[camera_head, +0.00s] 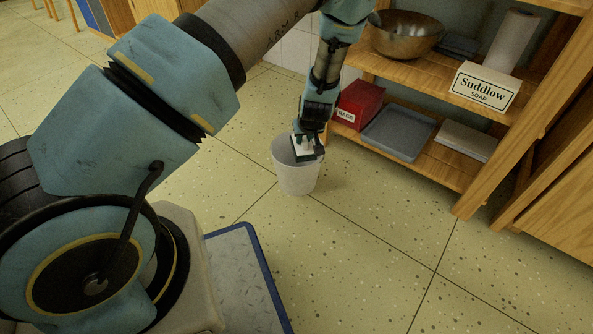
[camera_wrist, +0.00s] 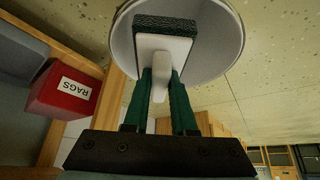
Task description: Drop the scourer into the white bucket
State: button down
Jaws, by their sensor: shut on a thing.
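The scourer has a white plate and handle with a dark green pad; it shows in the wrist view (camera_wrist: 172,45) and in the head view (camera_head: 303,153). My gripper (camera_wrist: 162,84) has its two green fingers shut on the white handle. In the head view my gripper (camera_head: 309,138) points down at the bucket. The white bucket (camera_head: 298,180) stands upright on the floor. The scourer is over its open mouth, at about rim height; I cannot tell whether it is below the rim. The bucket's mouth also surrounds the scourer in the wrist view (camera_wrist: 222,60).
A wooden shelf unit stands right behind the bucket. It holds a red RAGS box (camera_head: 358,103), a grey tray (camera_head: 398,133), a metal bowl (camera_head: 405,35) and a Suddlow soap box (camera_head: 484,87). The tiled floor in front and to the right is clear.

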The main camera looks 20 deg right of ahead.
jog(key=c, duration=0.7)
grip_release()
jog(key=shift+o, duration=0.2)
jog(key=p+v, duration=0.4)
jog(key=v, duration=0.7)
jog(key=shift+p, duration=0.3)
